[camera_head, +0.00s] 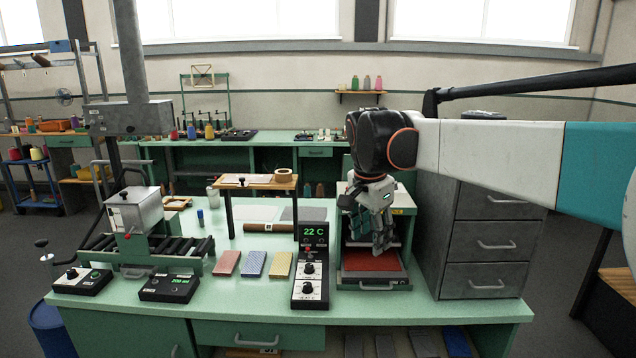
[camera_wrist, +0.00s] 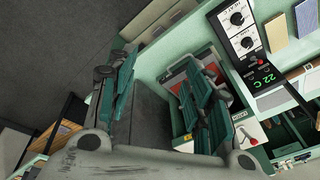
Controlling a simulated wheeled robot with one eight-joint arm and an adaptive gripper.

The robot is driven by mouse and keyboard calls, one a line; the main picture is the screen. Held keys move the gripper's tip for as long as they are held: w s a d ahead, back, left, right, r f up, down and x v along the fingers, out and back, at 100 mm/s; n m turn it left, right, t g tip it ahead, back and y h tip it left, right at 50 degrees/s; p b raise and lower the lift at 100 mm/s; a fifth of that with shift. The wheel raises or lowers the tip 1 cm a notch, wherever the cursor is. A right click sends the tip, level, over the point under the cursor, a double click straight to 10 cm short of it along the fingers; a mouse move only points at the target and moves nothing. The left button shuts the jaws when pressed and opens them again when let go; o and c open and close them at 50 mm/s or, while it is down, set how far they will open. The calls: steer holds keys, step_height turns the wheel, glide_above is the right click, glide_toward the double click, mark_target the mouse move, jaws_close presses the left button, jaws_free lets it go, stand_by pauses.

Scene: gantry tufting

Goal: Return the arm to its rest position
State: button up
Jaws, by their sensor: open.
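My gripper (camera_head: 382,222) hangs from my arm at the right of the head view, fingers pointing down. It is in front of a small press-like unit (camera_head: 374,283) with a red pad (camera_head: 372,261), above that pad. In the wrist view my gripper (camera_wrist: 155,95) shows two spread green-padded fingers with nothing between them. The red pad (camera_wrist: 177,82) shows partly behind the right finger there. The gap between fingertips and pad is hard to judge.
A grey drawer cabinet (camera_head: 488,240) stands close to the right. A control box reading 22 C (camera_head: 311,268) is to the left. Three coloured swatches (camera_head: 253,264), a small raised shelf (camera_head: 258,182) and a roller machine (camera_head: 140,225) occupy the green bench (camera_head: 250,318). Open air lies above the bench.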

steer(key=s+d+f+n+t, duration=0.1)
steer(key=s+d+n, duration=0.2)
steer(key=s, duration=0.4)
steer(key=s+d+n+t, duration=0.1)
steer(key=s+d+n, duration=0.15)
steer(key=s, duration=0.55)
steer(key=s+d+f+n+t, duration=0.1)
steer(key=s+f+n, duration=0.1)
steer(key=s+f, duration=0.3)
steer(key=s+d+f+n+t+y+b, duration=0.1)
steer(key=s+d+f+n+t, duration=0.1)
steer(key=s+f, duration=0.3)
steer(key=shift+s+n, duration=0.75)
steer(key=shift+s, duration=1.05)
